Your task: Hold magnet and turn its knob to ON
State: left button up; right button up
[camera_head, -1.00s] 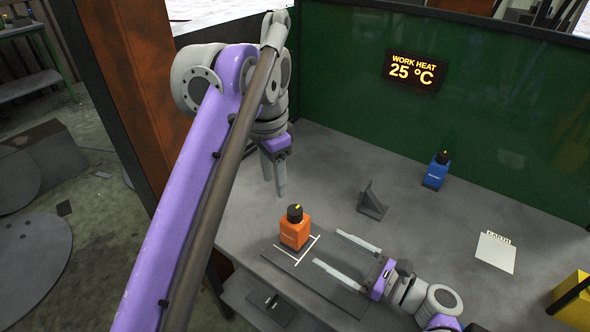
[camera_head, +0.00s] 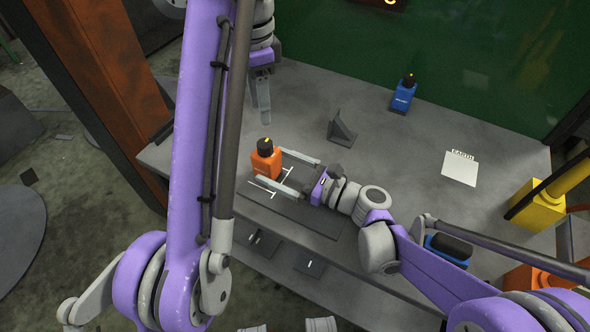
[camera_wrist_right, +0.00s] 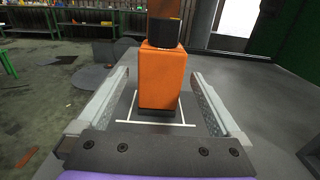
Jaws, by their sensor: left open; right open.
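The orange magnet (camera_head: 266,163) stands upright on a dark plate with white corner lines. Its black knob (camera_head: 265,145) is on top with a yellow mark. The magnet also shows in the right wrist view (camera_wrist_right: 162,80), centred between the fingers. My right gripper (camera_head: 272,166) is open and level with the magnet, its two fingers reaching to either side of it with gaps visible. My left gripper (camera_head: 264,121) is open and points down, its fingertips appearing just above the knob; no wrist view of it is given.
A grey angle bracket (camera_head: 341,130) and a blue knobbed block (camera_head: 403,95) stand farther back on the table. A white labelled card (camera_head: 460,168) lies at the right. A yellow object (camera_head: 540,205) stands at the right edge. The table between these is clear.

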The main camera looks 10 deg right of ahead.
aim_at(277, 166)
jog(key=shift+x, duration=1.5)
grip_shut()
dwell(0.4)
